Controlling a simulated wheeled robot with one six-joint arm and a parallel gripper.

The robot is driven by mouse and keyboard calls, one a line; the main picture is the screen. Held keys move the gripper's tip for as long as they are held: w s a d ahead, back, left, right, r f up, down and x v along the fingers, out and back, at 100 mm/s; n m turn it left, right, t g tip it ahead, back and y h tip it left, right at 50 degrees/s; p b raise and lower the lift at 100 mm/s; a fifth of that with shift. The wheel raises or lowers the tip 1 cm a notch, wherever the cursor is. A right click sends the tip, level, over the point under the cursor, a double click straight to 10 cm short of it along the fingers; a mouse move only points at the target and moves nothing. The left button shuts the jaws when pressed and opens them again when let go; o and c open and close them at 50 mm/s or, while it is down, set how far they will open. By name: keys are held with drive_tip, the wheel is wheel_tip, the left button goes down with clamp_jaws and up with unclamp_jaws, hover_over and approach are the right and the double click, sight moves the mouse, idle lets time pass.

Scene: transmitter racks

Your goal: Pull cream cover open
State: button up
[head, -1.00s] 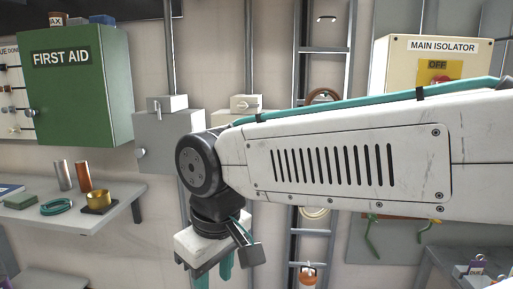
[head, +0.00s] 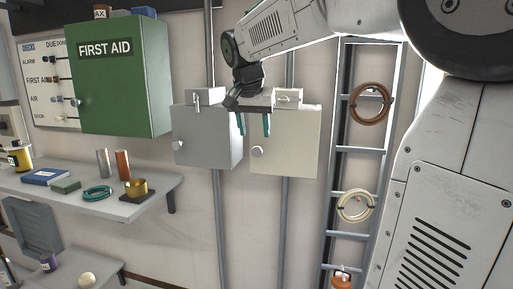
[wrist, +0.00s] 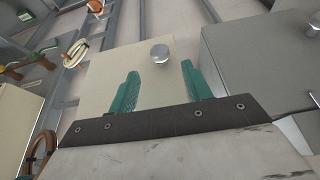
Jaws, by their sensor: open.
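The cream cover (head: 290,140) is the front of a small wall box and looks closed, with a round pale knob (head: 256,152) at its left edge. My gripper (head: 254,125) is open and empty, its teal fingers pointing down above the knob. In the wrist view, the cream cover (wrist: 105,75) lies behind the fingers of my gripper (wrist: 160,82). The knob (wrist: 160,53) shows just beyond the gap between the fingertips, apart from both. My gripper hides part of the cover's top left.
A grey wall box (head: 208,138) with its own knob stands close left of the cream one. A green first aid cabinet (head: 125,75) and a shelf (head: 95,195) with small items are further left. A ladder rack (head: 358,150) with hanging coils is at right.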

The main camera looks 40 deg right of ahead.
sight(256, 147)
drive_tip(key=x, duration=0.6)
drive_tip(key=shift+f, duration=0.35)
